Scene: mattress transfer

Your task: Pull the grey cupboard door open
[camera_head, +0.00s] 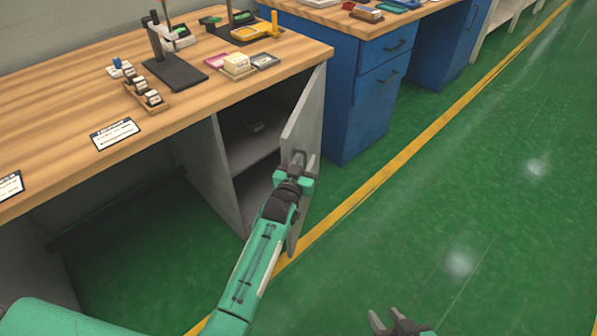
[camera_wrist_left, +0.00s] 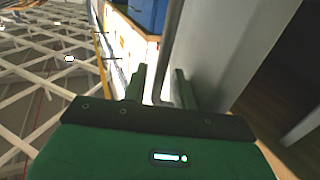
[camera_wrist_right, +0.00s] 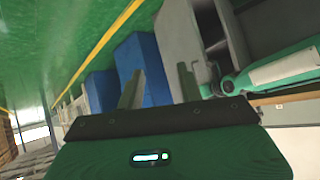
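The grey cupboard door (camera_head: 305,120) stands partly open under the wooden bench, swung outward, with the dark shelved interior (camera_head: 248,130) showing. My left gripper (camera_head: 300,160) is at the door's handle side. In the left wrist view the bar handle (camera_wrist_left: 171,50) runs between its two fingers (camera_wrist_left: 160,85), beside the grey door panel (camera_wrist_left: 215,50). The fingers are spread, with gaps beside the bar. My right gripper (camera_head: 398,325) is open and empty, low at the bottom of the head view; its spread fingers also show in the right wrist view (camera_wrist_right: 160,85).
The wooden bench top (camera_head: 60,110) carries stands, small boxes and label cards. A blue drawer cabinet (camera_head: 365,100) stands just beyond the door. The green floor (camera_head: 450,200) to the right is clear, crossed by a yellow line.

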